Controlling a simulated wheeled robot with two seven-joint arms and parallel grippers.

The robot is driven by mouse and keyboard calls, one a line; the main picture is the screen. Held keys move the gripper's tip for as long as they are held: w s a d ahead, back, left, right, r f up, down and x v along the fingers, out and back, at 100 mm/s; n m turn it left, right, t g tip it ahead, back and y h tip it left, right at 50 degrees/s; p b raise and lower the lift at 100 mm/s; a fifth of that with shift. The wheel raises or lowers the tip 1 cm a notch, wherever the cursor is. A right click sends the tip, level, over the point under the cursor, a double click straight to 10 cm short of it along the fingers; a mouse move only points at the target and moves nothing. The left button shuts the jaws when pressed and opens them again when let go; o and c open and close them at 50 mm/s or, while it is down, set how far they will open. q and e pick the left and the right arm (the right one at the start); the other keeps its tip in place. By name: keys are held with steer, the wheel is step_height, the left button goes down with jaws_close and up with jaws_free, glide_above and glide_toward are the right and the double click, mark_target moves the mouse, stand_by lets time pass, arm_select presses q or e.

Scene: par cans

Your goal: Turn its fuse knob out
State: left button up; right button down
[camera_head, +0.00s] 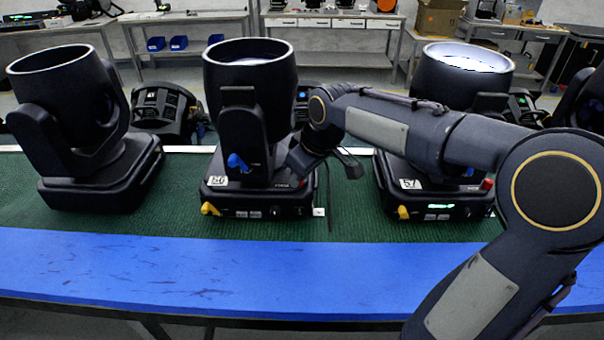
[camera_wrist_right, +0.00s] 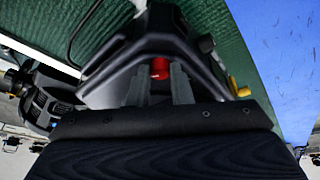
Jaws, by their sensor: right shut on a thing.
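The middle par can (camera_head: 250,85), with a white number tag that looks like 50, stands upright on the green mat (camera_head: 345,225). My right arm comes in from the right, and my right gripper (camera_head: 300,165) is at the right side of this can's base (camera_head: 250,203). In the right wrist view, the red fuse knob (camera_wrist_right: 160,68) lies between the fingertips of my right gripper (camera_wrist_right: 160,75), which is shut on it. My left gripper is not in view.
A par can tagged 57 (camera_head: 460,75) stands to the right, its green display lit and a red knob (camera_head: 487,184) on its base. Another dark can (camera_head: 65,100) stands to the left. The blue front strip (camera_head: 200,270) is clear. Workbenches (camera_head: 330,20) stand behind.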

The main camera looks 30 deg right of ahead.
steer(key=shift+a+m+h, duration=0.2)
steer(key=shift+m+h, duration=0.6)
steer(key=shift+m, duration=1.1)
steer(key=c, duration=1.3)
jaws_free()
steer(key=v, duration=0.7)
steer(key=shift+s+r, duration=0.2)
steer(key=shift+r, duration=0.15)
